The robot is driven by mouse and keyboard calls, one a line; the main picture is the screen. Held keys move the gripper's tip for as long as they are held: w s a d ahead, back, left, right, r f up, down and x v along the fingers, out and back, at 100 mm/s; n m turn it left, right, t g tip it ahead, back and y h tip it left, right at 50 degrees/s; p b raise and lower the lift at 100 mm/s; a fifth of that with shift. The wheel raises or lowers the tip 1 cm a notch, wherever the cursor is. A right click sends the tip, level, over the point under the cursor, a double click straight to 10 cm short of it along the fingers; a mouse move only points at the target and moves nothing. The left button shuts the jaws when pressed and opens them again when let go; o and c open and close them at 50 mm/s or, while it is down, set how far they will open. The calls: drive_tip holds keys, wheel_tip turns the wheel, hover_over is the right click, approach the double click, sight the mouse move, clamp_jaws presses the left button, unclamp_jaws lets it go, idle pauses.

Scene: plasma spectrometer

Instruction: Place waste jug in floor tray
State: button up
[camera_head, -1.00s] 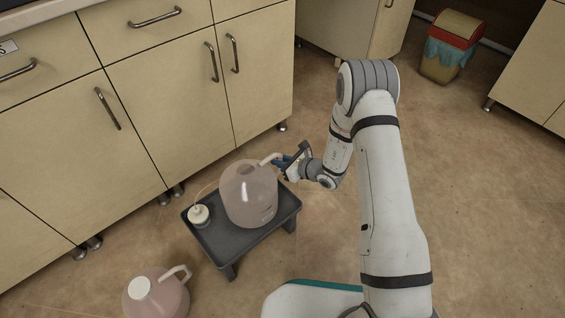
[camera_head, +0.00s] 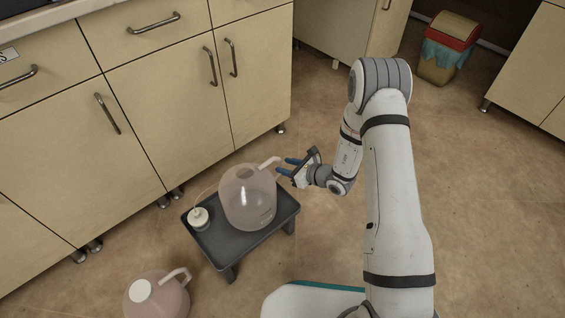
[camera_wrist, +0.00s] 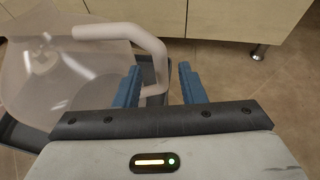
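A translucent pinkish jug (camera_head: 247,199) stands upright in the dark grey floor tray (camera_head: 236,247), its handle pointing to the right. A second jug (camera_head: 158,299), with a white cap and pink liquid, stands on the floor at the lower left.
A small white cap with a thin tube (camera_head: 198,217) lies in the tray left of the jug. Beige cabinets (camera_head: 170,90) stand close behind the tray. A colourful waste bin (camera_head: 448,50) is at the far right. Floor right of my arm is clear.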

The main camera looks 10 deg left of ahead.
drive_tip(key=p+v, duration=0.2)
drive_tip(key=v, duration=0.6)
drive_tip(key=s+r+n+g+h, duration=0.1)
drive_tip(key=s+r+n+g, duration=0.3)
drive_tip(key=s+r+n, duration=0.4)
drive_tip(key=s+r+n+g+h, duration=0.1)
drive_tip(key=s+r+n+g, duration=0.4)
drive_tip(key=r, duration=0.6)
drive_tip(key=s+d+r+n+t+h, duration=0.2)
drive_tip(key=s+d+r+n+h, duration=0.2)
drive_tip(key=d, duration=0.4)
drive_tip(key=s+d+r+n+t+h, duration=0.1)
drive_tip(key=s+d+r+n+h, duration=0.4)
drive_tip(key=d, duration=0.3)
drive_tip(key=shift+s+r+n+t+h, duration=0.25)
drive_tip(key=shift+s+n+t+h, duration=0.25)
drive_tip(key=shift+n, duration=0.4)
drive_tip(key=shift+a, duration=0.1)
drive_tip(key=shift+a, duration=0.1)
